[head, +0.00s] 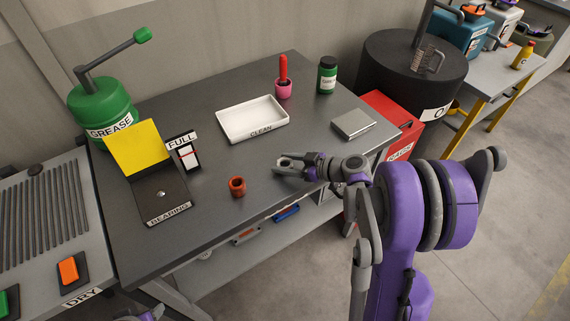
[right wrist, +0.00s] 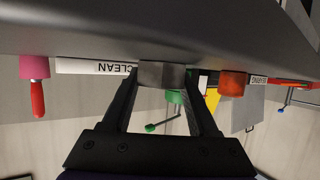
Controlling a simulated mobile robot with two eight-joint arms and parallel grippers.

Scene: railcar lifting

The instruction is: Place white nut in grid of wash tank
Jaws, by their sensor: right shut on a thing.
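My right gripper (head: 284,167) is over the front part of the dark table, in front of the white tray. In the right wrist view the nut (right wrist: 162,75) shows as a grey block between the two fingertips, close to the table top. Its colour looks grey there rather than white. My left arm shows only as a small grey and purple piece at the bottom edge of the head view, and its finger state is unclear. No wash tank with a grid can be made out for sure.
A green GREASE pot (head: 103,105) is left. A ridged DRY rack (head: 40,220) is at far left. A black drum (head: 410,75) stands right.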

